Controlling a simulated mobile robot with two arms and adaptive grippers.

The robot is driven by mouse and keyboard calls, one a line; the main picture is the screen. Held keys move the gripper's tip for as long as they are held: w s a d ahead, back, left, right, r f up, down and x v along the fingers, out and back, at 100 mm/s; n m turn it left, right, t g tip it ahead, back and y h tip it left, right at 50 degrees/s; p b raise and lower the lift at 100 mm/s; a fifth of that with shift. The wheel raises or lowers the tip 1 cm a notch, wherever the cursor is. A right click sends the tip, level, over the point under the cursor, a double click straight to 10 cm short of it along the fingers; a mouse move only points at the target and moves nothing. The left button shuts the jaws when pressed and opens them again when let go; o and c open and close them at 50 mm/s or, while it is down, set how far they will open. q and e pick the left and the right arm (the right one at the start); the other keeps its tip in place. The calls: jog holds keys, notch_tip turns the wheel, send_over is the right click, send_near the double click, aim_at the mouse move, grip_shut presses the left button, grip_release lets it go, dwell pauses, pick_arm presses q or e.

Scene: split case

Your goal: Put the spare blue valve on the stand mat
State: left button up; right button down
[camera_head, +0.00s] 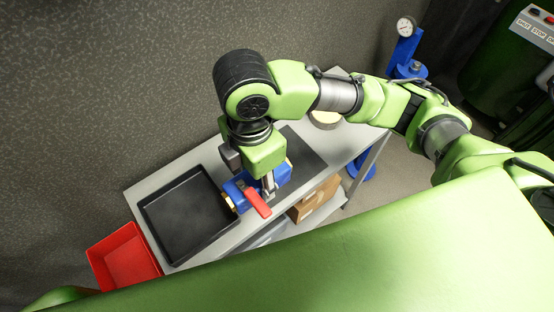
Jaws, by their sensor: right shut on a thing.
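The blue valve (236,191) has a red lever handle and brass-coloured ends. It is at the near side of the grey table, between the black tray and the dark mat. My right gripper (268,186) points down and is shut on the valve, hiding part of its middle. I cannot tell whether the valve touches the surface under it. The dark grey stand mat (308,156) lies flat on the table just right of the valve, partly hidden by my right arm. My left gripper is not in view.
A black tray (170,262) stands empty on the table's left part. A red bin (124,256) is beyond the table's left end. A round pale object (325,118) is at the table's far right. A cardboard box (315,198) sits on the lower shelf. Blue equipment (403,48) with a gauge stands behind.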

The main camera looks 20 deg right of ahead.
jog(key=w+d+f, duration=0.2)
jog(key=w, duration=0.1)
jog(key=w+d+f, duration=0.2)
jog(key=w+f, duration=0.1)
jog(key=w+d+f+p, duration=0.1)
jog(key=w+d+f, duration=0.1)
jog(key=w+f, duration=0.1)
jog(key=shift+w+d, duration=0.4)
jog(key=shift+w, duration=0.05)
jog(key=shift+w+d+f, duration=0.2)
jog(key=shift+w+f, duration=0.15)
jog(key=shift+f, duration=0.1)
jog(key=f, duration=0.2)
jog(key=f+p, duration=0.1)
jog(key=shift+w+d, duration=0.2)
jog(key=shift+w, duration=0.05)
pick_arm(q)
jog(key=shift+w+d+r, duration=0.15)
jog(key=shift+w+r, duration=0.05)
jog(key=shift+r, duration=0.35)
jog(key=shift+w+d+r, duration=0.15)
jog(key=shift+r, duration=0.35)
pick_arm(e)
jog(key=shift+f, duration=0.4)
jog(key=shift+f, duration=0.1)
jog(key=c, duration=1.3)
grip_release()
jog(key=shift+f, duration=0.1)
